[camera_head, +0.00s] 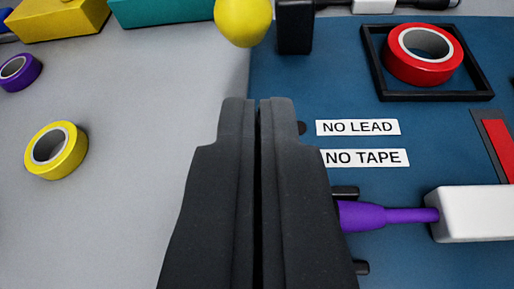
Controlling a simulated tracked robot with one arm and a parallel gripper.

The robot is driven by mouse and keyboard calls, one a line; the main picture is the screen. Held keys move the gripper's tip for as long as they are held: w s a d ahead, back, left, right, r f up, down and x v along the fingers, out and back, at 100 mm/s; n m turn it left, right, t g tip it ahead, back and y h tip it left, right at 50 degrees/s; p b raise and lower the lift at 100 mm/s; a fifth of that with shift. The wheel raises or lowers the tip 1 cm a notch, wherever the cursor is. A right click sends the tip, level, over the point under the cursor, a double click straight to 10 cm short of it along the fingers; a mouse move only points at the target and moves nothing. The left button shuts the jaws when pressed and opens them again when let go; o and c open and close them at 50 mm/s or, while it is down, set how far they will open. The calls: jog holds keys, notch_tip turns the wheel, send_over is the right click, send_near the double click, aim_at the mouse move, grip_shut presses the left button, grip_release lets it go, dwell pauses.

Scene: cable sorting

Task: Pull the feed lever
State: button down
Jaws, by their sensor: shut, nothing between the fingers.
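My gripper (257,103) is shut and empty, pointing forward in the middle of the view. A yellow ball (243,20), which looks like the knob of the feed lever, is at the top, ahead of the fingertips and apart from them. A black block (295,27) stands just right of the ball. No lever shaft can be made out, and I cannot tell how the ball is joined to the block.
A blue mat (440,122) bears labels "NO LEAD" (358,127) and "NO TAPE" (366,158), a red tape roll (425,70) in a black frame (440,96), and a purple lead (385,216). Yellow (72,158) and purple (34,77) rolls lie left on grey surface.

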jog(key=v, duration=0.8)
jog(key=shift+s+f+b, duration=0.2)
jog(key=shift+f+b, duration=0.05)
jog(key=shift+b, duration=0.05)
dwell(0.4)
